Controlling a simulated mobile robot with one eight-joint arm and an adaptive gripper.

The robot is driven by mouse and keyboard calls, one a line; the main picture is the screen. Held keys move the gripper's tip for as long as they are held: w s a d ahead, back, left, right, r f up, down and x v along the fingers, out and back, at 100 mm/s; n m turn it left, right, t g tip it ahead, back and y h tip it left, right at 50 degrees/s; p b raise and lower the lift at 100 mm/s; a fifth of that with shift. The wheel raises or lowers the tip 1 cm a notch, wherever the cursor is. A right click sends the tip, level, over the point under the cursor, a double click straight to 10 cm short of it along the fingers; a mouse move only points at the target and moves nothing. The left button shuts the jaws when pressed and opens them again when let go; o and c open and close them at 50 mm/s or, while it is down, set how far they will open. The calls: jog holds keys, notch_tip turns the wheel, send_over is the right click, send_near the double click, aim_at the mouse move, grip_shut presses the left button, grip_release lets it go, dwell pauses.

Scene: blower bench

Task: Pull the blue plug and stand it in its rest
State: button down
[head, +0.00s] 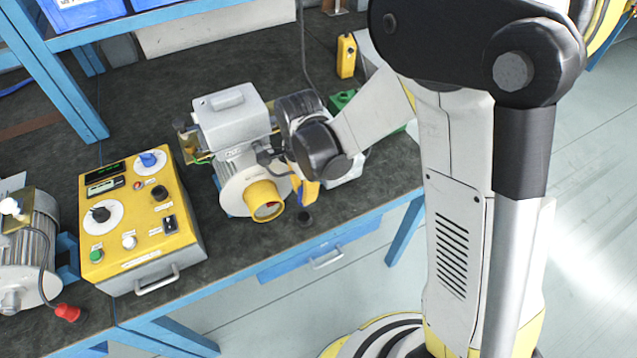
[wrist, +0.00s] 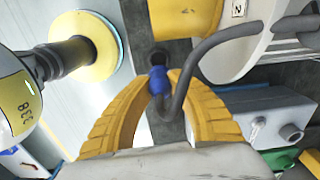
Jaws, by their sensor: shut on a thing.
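The blue plug (wrist: 157,80) shows in the wrist view between the yellow fingers of my gripper (wrist: 160,92), which is shut on it. A grey cable (wrist: 190,72) bends away from the plug toward the blower. Just past the plug's far end is a dark round cup (wrist: 158,57), which looks like the rest; I cannot tell whether the plug is touching it or inside it.
The blower's yellow outlet (head: 266,202) is close on the left of my gripper. A yellow control box (head: 145,222) stands further left, with a motor and a red plug (head: 70,312) beyond. A green object (head: 342,100) and yellow handset (head: 346,56) are behind.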

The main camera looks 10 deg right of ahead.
jog(key=shift+s+a+m, duration=0.2)
jog(key=shift+a+m, duration=0.05)
jog(key=shift+m, duration=0.05)
jog(key=shift+f, duration=0.1)
jog(key=shift+f+b, duration=2.15)
jog(key=shift+f+b, duration=1.2)
jog(key=shift+f, duration=0.05)
jog(key=c, duration=1.2)
grip_release()
jog(key=shift+c, duration=0.2)
